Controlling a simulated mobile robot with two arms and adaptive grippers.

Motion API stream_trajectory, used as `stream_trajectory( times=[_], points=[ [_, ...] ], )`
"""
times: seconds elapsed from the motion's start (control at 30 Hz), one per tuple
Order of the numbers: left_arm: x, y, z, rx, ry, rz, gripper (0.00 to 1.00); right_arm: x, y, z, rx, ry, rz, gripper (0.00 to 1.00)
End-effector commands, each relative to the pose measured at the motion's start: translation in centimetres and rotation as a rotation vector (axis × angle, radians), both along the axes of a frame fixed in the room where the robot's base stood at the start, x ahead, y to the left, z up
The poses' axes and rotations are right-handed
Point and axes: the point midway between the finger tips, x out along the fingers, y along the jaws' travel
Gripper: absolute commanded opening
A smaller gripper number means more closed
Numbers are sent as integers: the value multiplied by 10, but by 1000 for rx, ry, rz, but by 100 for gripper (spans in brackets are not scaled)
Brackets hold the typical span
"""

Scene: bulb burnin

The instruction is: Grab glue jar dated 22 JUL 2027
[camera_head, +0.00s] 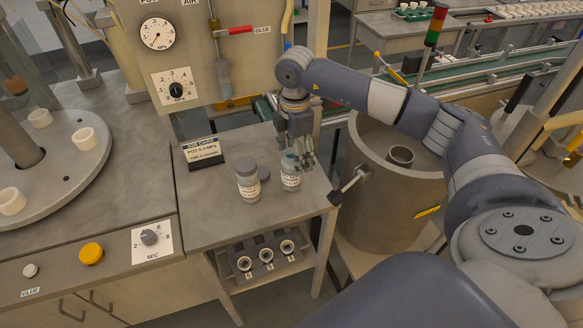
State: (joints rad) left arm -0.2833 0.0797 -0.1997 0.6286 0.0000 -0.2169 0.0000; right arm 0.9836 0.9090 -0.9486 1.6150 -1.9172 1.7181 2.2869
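Two glue jars with white labels stand on the small grey side table. The left jar (248,182) has a grey lid and stands upright. The right jar (291,181) stands close to its right, with a bluish-grey top. Print on both labels is too small to read, so I cannot tell which date each bears. My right gripper (299,160) points down at the right jar, its fingers at the jar's top and right side. I cannot tell whether they touch or grip it. My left gripper is not in view.
A dark round disc (263,173) lies between the jars. A job card (202,151) stands at the table's back left. A grey drum (386,205) with a handle rod (349,185) is just right of the table. The table's front is clear.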

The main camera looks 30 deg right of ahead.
Motion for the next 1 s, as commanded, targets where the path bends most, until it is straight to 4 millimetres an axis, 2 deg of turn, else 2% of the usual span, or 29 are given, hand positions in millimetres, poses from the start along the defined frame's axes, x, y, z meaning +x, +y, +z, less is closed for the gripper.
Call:
stream_trajectory(
  times=[0.03,0.1,0.23,0.37,0.5,0.63,0.77,1.0],
  points=[
    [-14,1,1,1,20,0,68,0,0,-4,0,1,1,69],
    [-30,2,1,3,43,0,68,0,1,-8,1,1,1,69],
    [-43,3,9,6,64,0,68,1,2,-20,1,3,2,69],
    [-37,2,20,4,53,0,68,2,3,-41,2,4,1,69],
    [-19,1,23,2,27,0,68,3,3,-57,2,2,2,69],
    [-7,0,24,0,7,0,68,3,3,-61,3,-1,3,69],
    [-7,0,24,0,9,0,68,3,3,-61,3,-1,3,69],
    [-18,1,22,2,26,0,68,3,3,-60,3,-1,3,17]
  ],
)
